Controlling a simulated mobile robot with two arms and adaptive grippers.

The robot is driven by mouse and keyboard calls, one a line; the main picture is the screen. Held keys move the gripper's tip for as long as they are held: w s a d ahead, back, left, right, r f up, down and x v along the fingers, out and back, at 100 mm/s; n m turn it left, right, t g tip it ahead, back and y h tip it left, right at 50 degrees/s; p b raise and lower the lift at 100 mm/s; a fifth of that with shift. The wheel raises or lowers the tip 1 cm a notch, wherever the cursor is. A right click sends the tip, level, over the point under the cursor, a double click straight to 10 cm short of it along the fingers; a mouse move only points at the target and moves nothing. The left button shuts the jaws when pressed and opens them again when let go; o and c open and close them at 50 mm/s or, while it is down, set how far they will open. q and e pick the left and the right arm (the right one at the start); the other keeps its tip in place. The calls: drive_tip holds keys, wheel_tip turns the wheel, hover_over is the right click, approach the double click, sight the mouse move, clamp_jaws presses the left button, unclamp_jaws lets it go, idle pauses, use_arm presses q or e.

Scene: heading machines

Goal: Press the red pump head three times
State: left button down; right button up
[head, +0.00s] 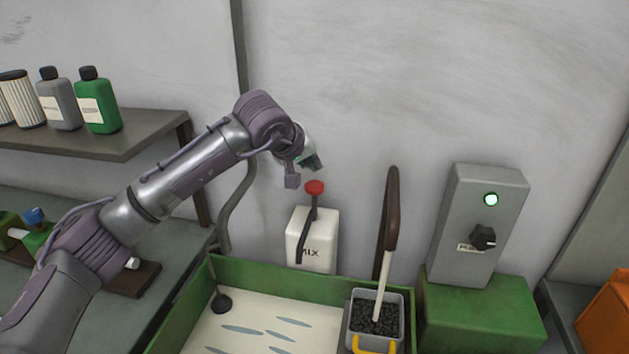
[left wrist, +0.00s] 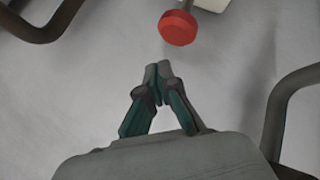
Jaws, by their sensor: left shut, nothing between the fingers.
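The red pump head (head: 314,187) sits on top of a white bottle (head: 318,226) marked "MIX", which has a dark spout. The bottle stands upright behind the green-walled tray. My left gripper (head: 318,166) is just above the pump head in the head view, with a small gap between them. In the left wrist view the left gripper (left wrist: 157,66) is shut and empty. There the red pump head (left wrist: 178,27) shows beyond the fingertips, slightly to the right, and apart from them. My right gripper is in neither view.
A green-walled tray (head: 296,280) with a pale floor lies in front of the bottle. A grey bin (head: 403,300) of dark granules and a dark upright handle (head: 391,208) stand right of it. A grey switch box (head: 459,262) is farther right. A shelf (head: 140,137) with bottles is at left.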

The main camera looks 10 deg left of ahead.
use_arm(q)
wheel_tip(320, 180, up, 3)
drive_tip(key=shift+r+p, duration=0.15)
drive_tip(key=shift+p, duration=0.55)
drive_tip(key=shift+a, duration=0.1)
idle(1.3)
